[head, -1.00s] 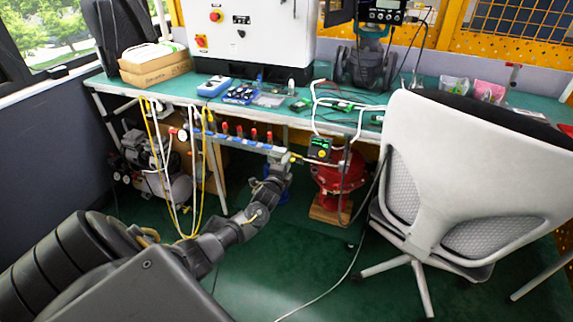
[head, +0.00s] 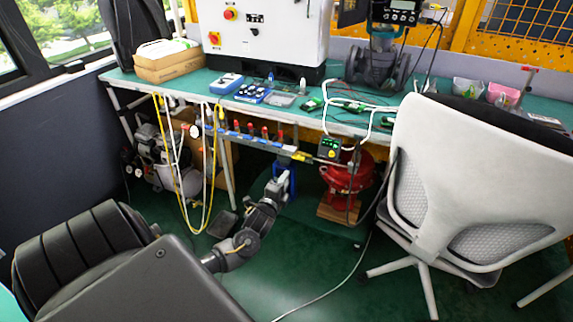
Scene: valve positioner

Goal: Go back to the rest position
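My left arm reaches in from the lower left, and its gripper (head: 281,181) is below the front edge of the workbench. It is small and seen from behind, so I cannot tell whether its fingers are open or shut. Nothing held shows in it. The valve positioner (head: 329,148), a dark box with a green display, sits right of and above the gripper, over a red valve body (head: 346,178). The air manifold (head: 240,137) with red and blue fittings runs under the bench edge, above the gripper and apart from it. My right gripper is not in view.
The green workbench (head: 190,89) carries a white control cabinet (head: 265,30), cardboard boxes (head: 167,65) and small instruments. A white office chair (head: 455,185) stands at the right. Yellow and white hoses (head: 183,215) hang left of the gripper. The front floor is mostly clear, with a cable across it.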

